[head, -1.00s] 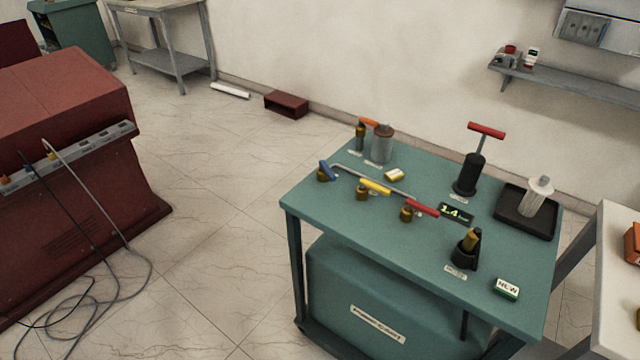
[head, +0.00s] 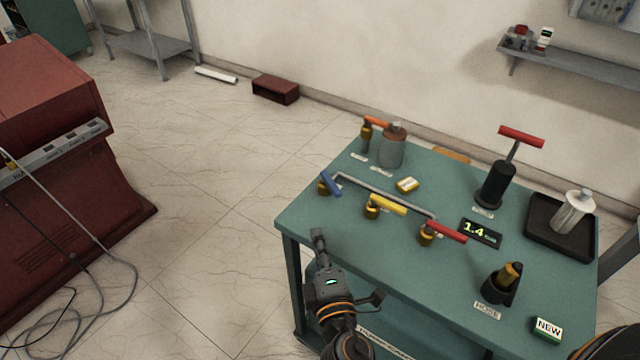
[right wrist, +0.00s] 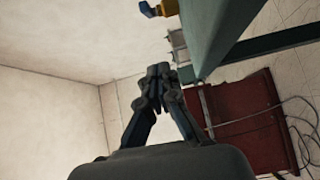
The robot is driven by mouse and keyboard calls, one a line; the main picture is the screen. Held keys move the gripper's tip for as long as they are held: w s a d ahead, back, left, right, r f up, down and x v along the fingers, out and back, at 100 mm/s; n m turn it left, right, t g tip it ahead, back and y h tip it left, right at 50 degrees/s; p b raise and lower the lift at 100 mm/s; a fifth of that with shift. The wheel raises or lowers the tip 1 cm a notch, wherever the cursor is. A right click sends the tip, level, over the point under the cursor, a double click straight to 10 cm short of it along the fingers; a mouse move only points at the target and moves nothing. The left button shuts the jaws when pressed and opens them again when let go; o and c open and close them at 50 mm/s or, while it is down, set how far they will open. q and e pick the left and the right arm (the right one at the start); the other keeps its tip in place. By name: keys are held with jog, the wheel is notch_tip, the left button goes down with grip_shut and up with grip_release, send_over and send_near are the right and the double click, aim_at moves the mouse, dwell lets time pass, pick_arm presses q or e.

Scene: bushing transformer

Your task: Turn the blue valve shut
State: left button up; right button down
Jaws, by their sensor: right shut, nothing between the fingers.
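The blue valve handle (head: 330,183) sits on a brass body at the left end of a grey pipe on the green table (head: 300,222). The handle slants, its upper end to the left. My right gripper (head: 318,236) is shut and empty, beside the table's front left edge, below the blue valve in the head view and apart from it. In the right wrist view its closed fingers (right wrist: 158,72) point toward the table's edge (right wrist: 205,60). A bit of blue and brass (right wrist: 150,9) shows at the top there. My left gripper is not in view.
A yellow-handled valve (head: 388,204) and a red-handled valve (head: 446,231) stand right of the blue one. A grey canister (head: 391,150), black pump (head: 495,185), gauge display (head: 481,233) and black tray (head: 537,240) share the table.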

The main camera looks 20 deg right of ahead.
aim_at(331, 185)
jog(key=w+p, duration=0.1)
jog(key=w, duration=0.2)
jog(key=w+p, duration=0.1)
jog(key=w, duration=0.2)
jog(key=w+d+p, duration=0.1)
jog(key=w, duration=0.2)
jog(key=shift+w+r, duration=0.1)
jog(key=shift+r, duration=0.3)
jog(key=d+p, duration=0.1)
jog(key=d, duration=0.2)
jog(key=shift+w+d+f, duration=0.1)
jog(key=shift+d, duration=0.05)
jog(key=shift+d+p, duration=0.3)
jog(key=shift+d, duration=0.05)
jog(key=shift+w+f, duration=0.1)
jog(key=shift+d, duration=0.1)
